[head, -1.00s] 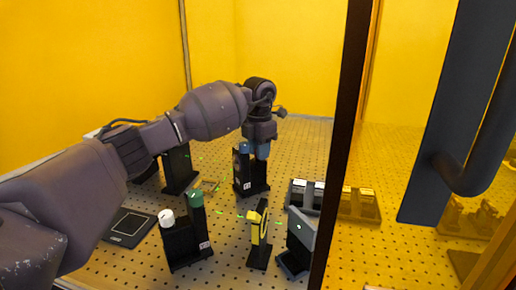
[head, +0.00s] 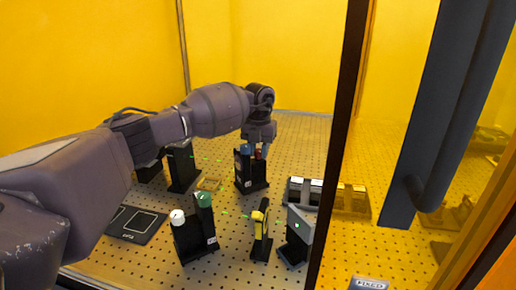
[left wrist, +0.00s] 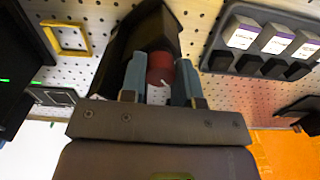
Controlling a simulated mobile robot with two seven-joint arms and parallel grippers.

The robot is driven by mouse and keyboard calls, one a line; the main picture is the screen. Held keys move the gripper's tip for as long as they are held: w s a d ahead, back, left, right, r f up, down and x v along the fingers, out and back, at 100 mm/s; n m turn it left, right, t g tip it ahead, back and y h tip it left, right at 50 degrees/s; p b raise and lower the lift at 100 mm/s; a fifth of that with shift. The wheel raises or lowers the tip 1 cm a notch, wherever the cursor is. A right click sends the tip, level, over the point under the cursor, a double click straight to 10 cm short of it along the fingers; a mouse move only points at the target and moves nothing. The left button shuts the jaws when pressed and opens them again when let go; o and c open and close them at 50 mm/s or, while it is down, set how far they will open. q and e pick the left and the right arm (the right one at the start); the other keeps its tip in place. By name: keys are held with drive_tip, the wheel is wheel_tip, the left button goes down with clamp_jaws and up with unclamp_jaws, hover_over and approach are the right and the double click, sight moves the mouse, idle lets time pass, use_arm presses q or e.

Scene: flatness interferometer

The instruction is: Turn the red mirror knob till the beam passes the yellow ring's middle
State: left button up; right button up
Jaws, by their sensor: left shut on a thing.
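The red mirror knob (head: 258,153) is on a black mirror mount (head: 250,175), beside a blue knob (head: 245,149). My left gripper (head: 259,146) comes down on it from above. In the left wrist view, the two fingers of my left gripper (left wrist: 161,82) are shut on the red knob (left wrist: 160,66), one on each side. The yellow ring (head: 258,222) stands on a black post, seen nearly edge-on, so its opening is hidden. Green beam marks show left of the ring, and a green spot lies on the grey slanted plate (head: 300,222) to its right. My right gripper is not in view.
A mount with white and green knobs (head: 192,240) stands nearer, left of the ring. A holder with several labelled blocks (head: 310,193) is right of the mirror mount. A dark door edge (head: 340,130) and large handle (head: 430,120) are at right.

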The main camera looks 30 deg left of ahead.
use_arm(q)
drive_tip(key=o, duration=0.9)
wheel_tip(320, 180, up, 10)
wheel_tip(320, 180, up, 12)
drive_tip(key=p, duration=0.7)
hover_over(259, 150)
drive_tip(key=shift+s, duration=0.15)
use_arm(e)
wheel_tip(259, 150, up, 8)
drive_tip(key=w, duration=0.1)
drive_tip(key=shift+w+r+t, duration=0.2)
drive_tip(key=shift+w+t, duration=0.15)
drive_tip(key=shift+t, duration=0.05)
